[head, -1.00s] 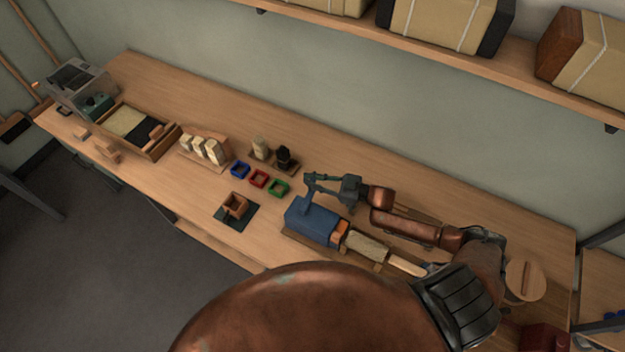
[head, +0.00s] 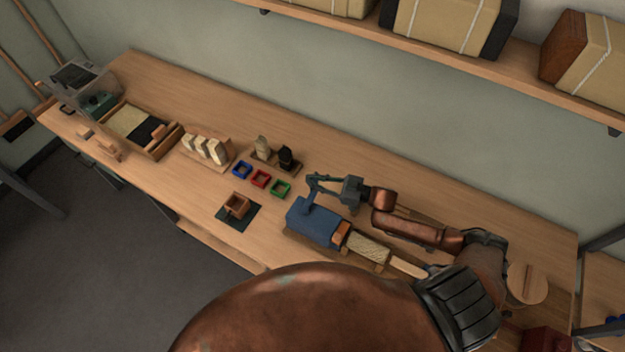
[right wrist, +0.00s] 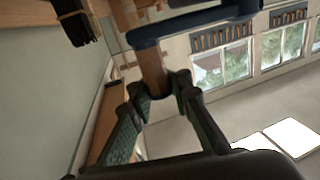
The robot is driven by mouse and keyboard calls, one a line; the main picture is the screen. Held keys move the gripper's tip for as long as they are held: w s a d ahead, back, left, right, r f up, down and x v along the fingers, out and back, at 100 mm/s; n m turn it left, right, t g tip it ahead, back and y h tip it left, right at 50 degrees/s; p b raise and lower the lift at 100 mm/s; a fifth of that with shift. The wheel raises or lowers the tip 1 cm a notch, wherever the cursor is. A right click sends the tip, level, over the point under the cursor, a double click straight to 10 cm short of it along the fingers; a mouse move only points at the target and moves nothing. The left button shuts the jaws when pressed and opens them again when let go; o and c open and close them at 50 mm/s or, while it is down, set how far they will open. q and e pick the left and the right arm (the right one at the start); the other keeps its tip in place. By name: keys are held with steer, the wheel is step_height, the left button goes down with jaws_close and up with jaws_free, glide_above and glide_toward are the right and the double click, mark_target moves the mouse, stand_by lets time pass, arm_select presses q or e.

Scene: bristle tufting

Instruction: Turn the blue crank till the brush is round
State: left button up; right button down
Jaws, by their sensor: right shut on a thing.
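The blue crank machine (head: 313,224) sits on the bench at the front middle, and its blue crank arm also shows in the right wrist view (right wrist: 200,19). My right gripper (head: 313,183) is above it; in the right wrist view its fingers (right wrist: 160,88) are shut on the wooden crank handle (right wrist: 152,66). The brush (head: 367,247), a cream bristle body, lies to the right of the blue housing with diagonal texture on its surface. Its pale wooden end (head: 408,266) points right, partly near my arm. My left gripper is not in view.
A small wooden box on a dark mat (head: 237,205) and blue, red and green trays (head: 261,179) stand left of the machine. Behind them is a stand with a dark brush (head: 286,156). A round wooden piece (head: 527,284) is at right.

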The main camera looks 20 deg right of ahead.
steer(key=shift+w+d+r, duration=0.15)
steer(key=shift+w+d, duration=0.05)
steer(key=c, duration=2.1)
jaws_free()
steer(key=o, duration=0.3)
steer(key=shift+s+a, duration=0.1)
steer(key=shift+a, duration=0.05)
steer(key=shift+s+d+f, duration=0.2)
steer(key=shift+d, duration=0.05)
steer(key=v, duration=1.1)
steer(key=shift+s, duration=0.15)
steer(key=shift+d, duration=0.15)
